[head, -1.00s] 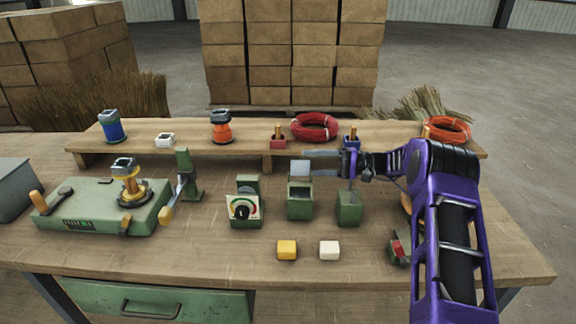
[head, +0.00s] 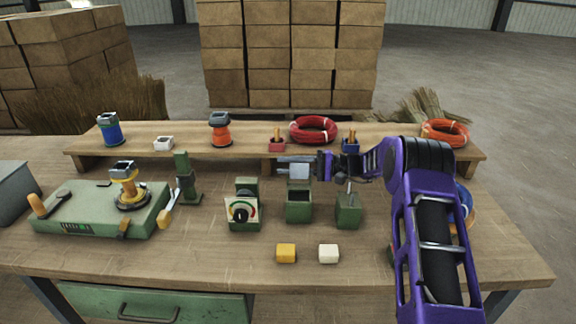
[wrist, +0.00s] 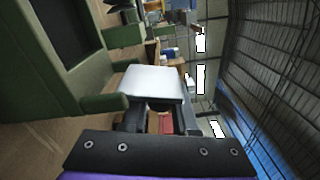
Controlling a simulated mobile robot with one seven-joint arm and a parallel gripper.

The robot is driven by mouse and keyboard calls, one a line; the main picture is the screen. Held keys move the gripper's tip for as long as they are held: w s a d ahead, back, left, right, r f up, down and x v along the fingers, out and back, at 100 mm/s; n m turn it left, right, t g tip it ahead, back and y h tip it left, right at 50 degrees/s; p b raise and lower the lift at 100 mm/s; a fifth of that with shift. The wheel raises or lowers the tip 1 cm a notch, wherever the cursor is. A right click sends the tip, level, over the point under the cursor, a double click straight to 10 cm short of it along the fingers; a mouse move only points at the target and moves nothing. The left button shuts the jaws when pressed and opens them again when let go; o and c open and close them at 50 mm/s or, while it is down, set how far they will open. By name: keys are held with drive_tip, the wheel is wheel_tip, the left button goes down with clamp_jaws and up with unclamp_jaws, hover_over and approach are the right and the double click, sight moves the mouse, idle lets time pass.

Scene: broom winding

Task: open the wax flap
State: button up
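The wax flap (head: 299,171) is a pale grey plate standing roughly upright at the back of the middle green box (head: 298,212), whose top shows a dark opening. My gripper (head: 296,168) is at the flap, reaching in from the right, with its fingers partly hidden behind the plate. In the wrist view the flap (wrist: 154,82) covers the ends of my fingers (wrist: 160,112). The fingers stand apart with a gap between them, through which a red thing shows. I cannot tell whether a finger touches the flap.
A green box with a dial (head: 241,212) stands left and another green box (head: 348,211) right. A yellow block (head: 286,253) and a white block (head: 329,253) lie in front. A raised shelf (head: 185,141) behind holds spools, pegs and coils.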

clamp_jaws()
drive_tip(key=shift+s+r+n+b, duration=0.2)
drive_tip(key=shift+s+r+n, duration=0.05)
drive_tip(key=shift+n, duration=0.75)
drive_tip(key=shift+s+r+n+b, duration=0.15)
drive_tip(key=shift+s+r+n, duration=0.05)
drive_tip(key=shift+n, duration=0.8)
